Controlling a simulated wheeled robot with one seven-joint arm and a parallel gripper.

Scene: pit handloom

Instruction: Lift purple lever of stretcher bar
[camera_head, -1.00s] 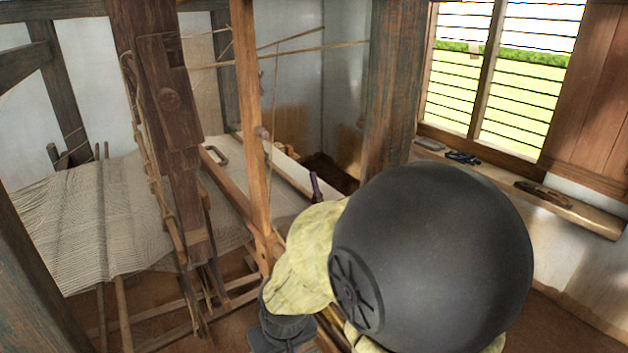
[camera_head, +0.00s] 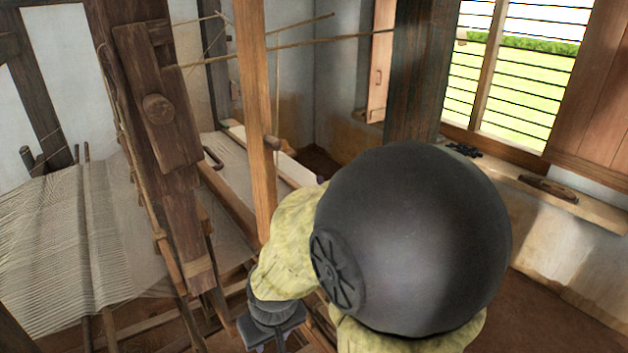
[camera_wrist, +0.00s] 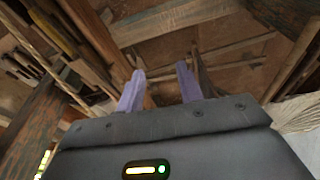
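My gripper (camera_wrist: 160,72) shows two pale purple fingers held apart in the wrist view, with nothing between them. Wooden loom parts and the brown floor lie beyond the fingertips. I cannot make out the purple lever or the stretcher bar for sure in either current view; my dark round arm joint and yellow sleeve cover part of the loom. The woven cloth (camera_head: 140,215) lies across the loom at the left.
A thick dark loom post (camera_head: 165,120) and a lighter upright pole (camera_head: 255,110) stand left of my arm. A window ledge (camera_head: 575,205) holds a wooden tool (camera_head: 548,187) at the right. The floor at the lower right is clear.

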